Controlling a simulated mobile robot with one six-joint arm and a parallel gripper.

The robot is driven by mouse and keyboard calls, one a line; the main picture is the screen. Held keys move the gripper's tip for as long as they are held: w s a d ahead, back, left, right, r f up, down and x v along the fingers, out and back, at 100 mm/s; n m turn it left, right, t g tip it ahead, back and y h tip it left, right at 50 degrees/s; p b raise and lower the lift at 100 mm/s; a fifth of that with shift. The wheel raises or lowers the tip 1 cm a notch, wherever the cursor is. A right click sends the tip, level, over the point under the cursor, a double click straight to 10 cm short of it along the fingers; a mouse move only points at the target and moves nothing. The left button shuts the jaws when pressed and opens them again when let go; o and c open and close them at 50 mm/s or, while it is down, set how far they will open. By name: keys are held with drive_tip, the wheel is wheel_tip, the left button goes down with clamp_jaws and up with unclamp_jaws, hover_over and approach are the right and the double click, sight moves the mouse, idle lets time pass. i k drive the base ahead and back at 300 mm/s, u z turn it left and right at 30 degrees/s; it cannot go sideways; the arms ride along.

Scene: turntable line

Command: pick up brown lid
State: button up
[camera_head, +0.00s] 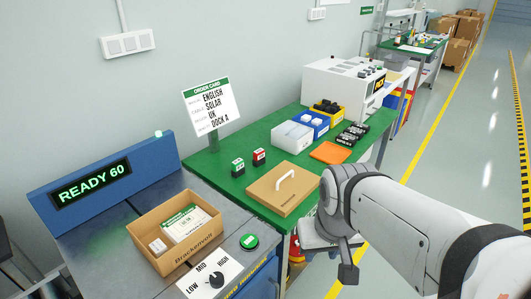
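The brown lid (262,194) lies flat on the green table, near the table's front edge. It has a white arched handle (286,179) on top. My gripper (332,262) is at the end of my arm, to the right of the lid and lower in the picture, apart from it. My own wrist hides part of the gripper, so its opening does not show clearly. An open brown box (160,262) marked Brackenvolt stands on the grey station at the left, with papers and a small white item in it.
Two small stamp-like blocks, green (238,167) and red (259,157), stand behind the lid. White, blue and yellow bins (292,137), an orange tray (330,152) and dark parts (353,134) are farther back. An order card (211,107) stands at the left. Floor at right is clear.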

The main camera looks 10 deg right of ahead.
sight(283, 188)
drive_tip(key=u, duration=2.5)
drive_tip(key=k, duration=1.6)
drive_tip(key=z, duration=1.6)
drive_tip(key=i, duration=1.7)
drive_tip(key=z, duration=0.05)
